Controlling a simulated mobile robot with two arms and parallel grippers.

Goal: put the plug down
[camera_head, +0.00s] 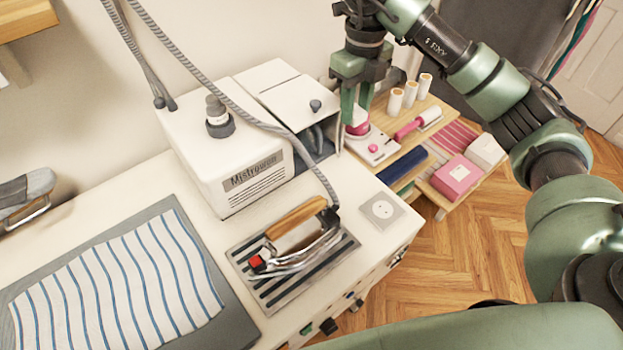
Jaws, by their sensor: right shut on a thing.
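My right gripper (357,105) reaches down from the top, over the wooden shelf beyond the table's right end. Its green fingers are closed on the plug, which is mostly hidden between them. A round pink and white piece (357,121) shows right at the fingertips, and I cannot tell whether it is part of the plug or lies behind it. A square white socket (383,210) is on the table's right corner, apart from the gripper. My left gripper is not in view.
An iron (299,232) rests on a striped metal plate (268,303), corded to the white steam station (213,155). The wooden shelf (441,185) holds white spools (395,101), a pink-handled roller (411,129), a blue roll (402,165) and a pink box (456,177). Striped cloth (115,285) covers the left.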

